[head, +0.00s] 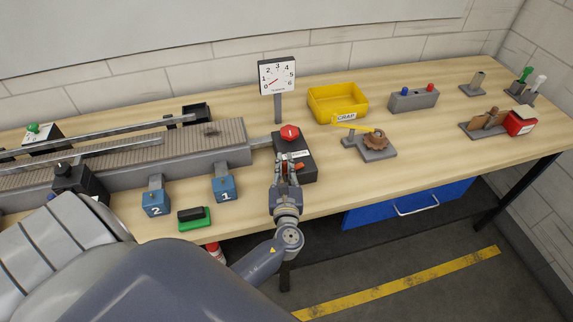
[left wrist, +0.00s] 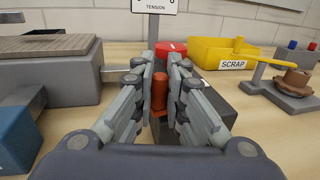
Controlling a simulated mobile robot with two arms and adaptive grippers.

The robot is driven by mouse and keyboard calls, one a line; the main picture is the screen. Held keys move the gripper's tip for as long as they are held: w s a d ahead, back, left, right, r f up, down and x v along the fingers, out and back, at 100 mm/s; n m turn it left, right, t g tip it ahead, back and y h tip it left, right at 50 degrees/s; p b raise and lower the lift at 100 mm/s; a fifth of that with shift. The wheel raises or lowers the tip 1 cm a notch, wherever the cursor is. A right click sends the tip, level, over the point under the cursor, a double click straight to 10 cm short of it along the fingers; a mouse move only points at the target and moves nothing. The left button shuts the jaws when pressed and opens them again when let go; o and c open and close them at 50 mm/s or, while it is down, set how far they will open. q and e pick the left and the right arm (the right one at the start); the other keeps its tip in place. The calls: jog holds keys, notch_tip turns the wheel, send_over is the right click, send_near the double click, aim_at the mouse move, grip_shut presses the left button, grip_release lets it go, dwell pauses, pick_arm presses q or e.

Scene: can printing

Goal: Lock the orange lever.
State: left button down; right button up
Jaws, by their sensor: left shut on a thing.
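The orange lever (left wrist: 160,92) stands upright between the fingers of my left gripper (left wrist: 160,85) in the left wrist view. The gripper is shut on it, with a finger pad on each side. In the head view my left gripper (head: 286,170) reaches from the front to the dark box (head: 308,167) with a red knob (head: 289,132) on top. The red knob also shows behind the lever in the left wrist view (left wrist: 171,48). The lever's base is partly hidden by the fingers. My right gripper is not in view.
A dial gauge (head: 277,76) stands behind the box. A conveyor (head: 215,142) and blue blocks marked 1 (head: 225,189) and 2 (head: 156,205) lie to the left. A yellow scrap bin (head: 337,101) and a gear fixture (head: 377,154) are on the right. The table's front right is clear.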

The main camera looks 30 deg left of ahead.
pick_arm(q)
jog(key=shift+w+a+m+t+h+b, duration=0.15)
jog(key=shift+a+m+t+h, duration=0.1)
jog(key=shift+m+t+h, duration=0.4)
jog(key=shift+w+a+m+t+h+b, duration=0.2)
jog(key=shift+m+h, duration=0.25)
jog(key=shift+h, duration=0.4)
jog(key=shift+a+m+h, duration=0.1)
jog(key=shift+m+h, duration=0.2)
jog(key=shift+h, duration=0.1)
jog(key=c, duration=1.6)
grip_release()
jog(key=shift+w, duration=0.1)
jog(key=shift+s, duration=0.35)
jog(key=v, duration=1.1)
jog(key=shift+s+f, duration=0.2)
